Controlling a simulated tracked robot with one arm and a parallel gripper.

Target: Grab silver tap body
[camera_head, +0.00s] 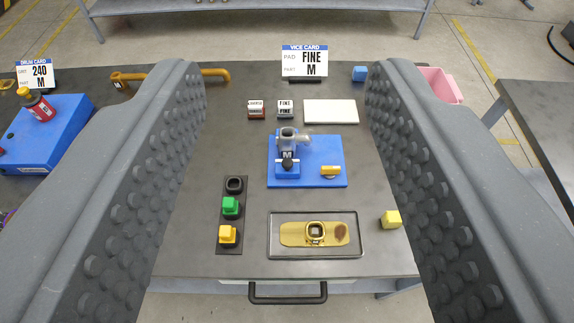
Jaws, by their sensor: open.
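A silver-grey tap body (287,139) stands upright on a blue fixture plate (312,178) near the middle of the bench. It has a round opening on top and a spout pointing right. A dark part marked M is at its front, by a blue block. My gripper (286,85) is open and empty, with its two large, studded grey fingers at the left and right of the view. The tap body shows between them, apart from both. How far it is from the fingers in depth I cannot tell.
A framed tray (274,252) with a brass-coloured piece lies in front. A button strip (228,245) stands left of it, a yellow cube (391,218) right. Behind are a white pad (330,112), small label blocks (285,108) and the vice card (305,62). A blue machine (45,140) is far left.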

